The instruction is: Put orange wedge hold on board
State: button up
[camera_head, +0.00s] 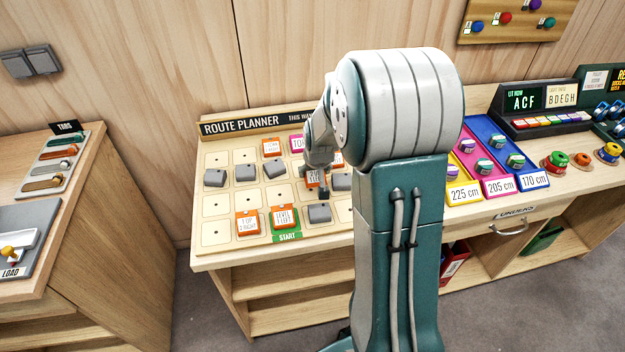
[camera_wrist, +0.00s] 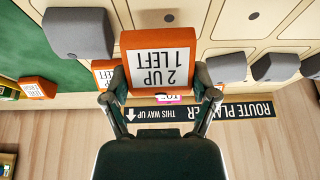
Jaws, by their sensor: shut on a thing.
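My gripper (camera_head: 319,188) is shut on an orange wedge hold (camera_head: 313,178) over the route planner board (camera_head: 215,232). In the wrist view my gripper's two fingers (camera_wrist: 160,88) press the sides of the orange wedge hold (camera_wrist: 160,62), whose white label reads "2 UP 1 LEFT", upside down in the label's lettering. I cannot tell whether the hold touches the board. Other orange holds sit on the board: one in the upper row (camera_head: 271,147), and two at the front, one (camera_head: 247,222) beside another (camera_head: 284,218) labelled "LEVEL 1 LEFT". My arm hides the board's right part.
Several grey wedges (camera_head: 245,172) sit on the board near my gripper. A pink hold (camera_head: 298,144) is in the upper row. A separate cabinet (camera_head: 110,220) stands at left.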

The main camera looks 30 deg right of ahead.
aim_at(310, 176)
jog(key=f, duration=0.1)
jog(key=a+f, duration=0.1)
jog(key=f, duration=0.1)
jog(key=shift+w+f, duration=0.15)
jog(key=shift+a, duration=0.4)
jog(key=shift+d+f, duration=0.15)
jog(key=shift+d, duration=0.05)
jog(key=o, duration=1)
jog(key=shift+d, duration=0.4)
jog(key=shift+a, duration=0.35)
jog(key=shift+a+r, duration=0.1)
jog(key=shift+r, duration=0.25)
jog(key=v, duration=1.1)
jog(key=s+a+r+n, duration=0.1)
jog(key=s+a+r, duration=0.3)
jog(key=s, duration=0.3)
jog(key=s+a+r+n+t, duration=0.1)
jog(key=s+a+r, duration=0.2)
jog(key=s, duration=0.4)
jog(key=s+a+r+n+y, duration=0.1)
jog(key=s+a+r, duration=0.3)
jog(key=s+a, duration=0.2)
jog(key=shift+s+r, duration=0.3)
jog(key=shift+s, duration=0.75)
